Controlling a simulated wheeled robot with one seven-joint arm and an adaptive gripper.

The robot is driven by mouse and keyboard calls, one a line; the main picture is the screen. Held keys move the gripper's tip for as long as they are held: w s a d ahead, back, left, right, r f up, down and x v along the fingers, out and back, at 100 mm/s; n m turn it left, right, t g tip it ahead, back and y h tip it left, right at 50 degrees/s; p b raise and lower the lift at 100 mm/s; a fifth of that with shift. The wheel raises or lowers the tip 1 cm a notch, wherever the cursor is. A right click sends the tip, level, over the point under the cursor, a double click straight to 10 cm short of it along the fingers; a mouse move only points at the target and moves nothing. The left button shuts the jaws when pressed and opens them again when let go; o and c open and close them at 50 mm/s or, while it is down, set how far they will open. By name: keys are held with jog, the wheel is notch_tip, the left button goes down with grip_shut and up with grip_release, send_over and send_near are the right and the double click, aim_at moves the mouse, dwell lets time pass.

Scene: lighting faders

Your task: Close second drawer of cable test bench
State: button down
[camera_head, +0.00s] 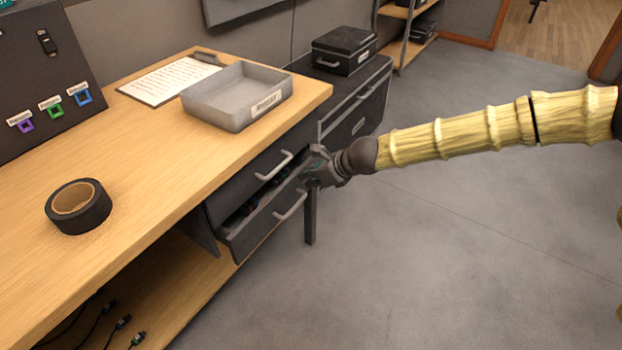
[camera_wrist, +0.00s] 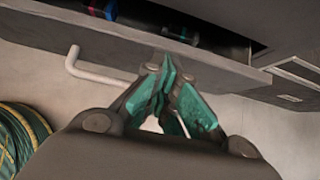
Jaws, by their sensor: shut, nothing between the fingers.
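The cable test bench (camera_head: 150,215) is a wooden table with two dark drawers under its right end. The upper drawer (camera_head: 243,188) looks shut. The second drawer (camera_head: 262,225), below it, stands partly open, with small coloured items inside. Its pale bar handle (camera_head: 291,207) is on its front, and the handle also shows in the wrist view (camera_wrist: 92,70). My gripper (camera_head: 318,168) is at the right end of this drawer's front. In the wrist view my gripper (camera_wrist: 172,75) has its green-padded fingertips together at the drawer front (camera_wrist: 210,62), right of the handle; I cannot tell whether they touch it.
On the bench are a grey tray (camera_head: 215,113), a clipboard (camera_head: 165,80), a black tape roll (camera_head: 78,206) and a dark panel (camera_head: 40,75). A dark cabinet (camera_head: 345,110) with a black box (camera_head: 343,50) stands behind. The floor at right is clear.

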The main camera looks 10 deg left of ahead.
jog(key=shift+w+a+p, duration=0.25)
jog(key=shift+a+p, duration=0.15)
jog(key=shift+a, duration=0.25)
jog(key=shift+w+a+p, duration=0.2)
jog(key=shift+a+p, duration=0.2)
jog(key=shift+a, duration=0.2)
